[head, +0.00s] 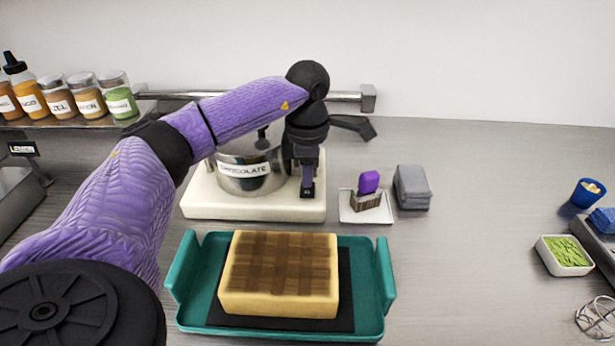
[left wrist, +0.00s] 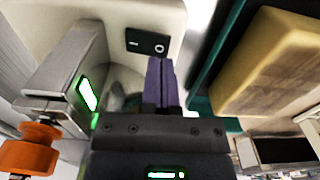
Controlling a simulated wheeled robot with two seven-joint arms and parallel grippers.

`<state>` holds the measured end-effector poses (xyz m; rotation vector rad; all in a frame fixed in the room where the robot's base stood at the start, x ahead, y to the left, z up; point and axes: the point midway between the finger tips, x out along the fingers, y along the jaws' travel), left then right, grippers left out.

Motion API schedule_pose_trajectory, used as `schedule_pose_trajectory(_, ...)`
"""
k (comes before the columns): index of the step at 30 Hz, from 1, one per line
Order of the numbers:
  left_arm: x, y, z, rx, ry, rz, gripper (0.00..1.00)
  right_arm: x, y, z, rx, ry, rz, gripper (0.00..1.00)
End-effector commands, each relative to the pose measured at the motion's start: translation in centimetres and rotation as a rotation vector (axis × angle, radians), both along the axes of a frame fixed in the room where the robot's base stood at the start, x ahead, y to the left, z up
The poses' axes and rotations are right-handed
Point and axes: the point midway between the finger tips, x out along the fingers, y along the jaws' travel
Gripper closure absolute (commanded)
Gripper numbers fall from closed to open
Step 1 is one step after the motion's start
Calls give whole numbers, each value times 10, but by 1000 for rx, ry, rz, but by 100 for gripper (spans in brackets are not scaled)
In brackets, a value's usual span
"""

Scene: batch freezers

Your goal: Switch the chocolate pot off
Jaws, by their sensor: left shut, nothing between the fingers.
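The chocolate pot (head: 245,178) is a steel pot with a "CHOCOLATE" label, set in a cream base (head: 230,208) behind the teal tray. A small black switch panel (head: 307,191) sits on the right part of the base. It shows in the left wrist view (left wrist: 147,42) with a round white mark at one end. My left gripper (head: 308,178) points down over the base, right of the pot. Its purple fingers (left wrist: 161,66) are shut and empty, with their tips close to the panel. I cannot tell whether they touch it. My right gripper is in neither view.
A teal tray (head: 182,282) with a cake block (head: 280,275) stands in front. A brush on a small dish (head: 352,212) and a grey cloth (head: 411,187) lie to the right. My left arm hides part of the pot. A rail (head: 345,96) runs behind.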

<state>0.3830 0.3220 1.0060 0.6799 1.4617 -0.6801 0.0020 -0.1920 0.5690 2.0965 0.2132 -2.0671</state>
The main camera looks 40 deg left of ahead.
Motion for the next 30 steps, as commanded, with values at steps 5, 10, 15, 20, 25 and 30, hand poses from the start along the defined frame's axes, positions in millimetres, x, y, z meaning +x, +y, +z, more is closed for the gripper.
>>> schedule_pose_trajectory(5, 0, 0, -2, 0, 0, 0, 100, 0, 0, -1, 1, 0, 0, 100)
schedule_pose_trajectory(10, 0, 0, -5, 0, 0, 0, 100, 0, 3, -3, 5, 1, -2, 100)
schedule_pose_trajectory(15, 0, 0, -8, 0, 0, 0, 100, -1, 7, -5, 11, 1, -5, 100)
schedule_pose_trajectory(20, 0, 0, -10, 1, 1, 0, 100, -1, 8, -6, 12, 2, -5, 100)
schedule_pose_trajectory(25, 0, 0, -13, 1, 1, 0, 100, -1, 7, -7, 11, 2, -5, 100)
schedule_pose_trajectory(30, 0, 0, -15, 1, 1, 0, 100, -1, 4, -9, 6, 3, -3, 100)
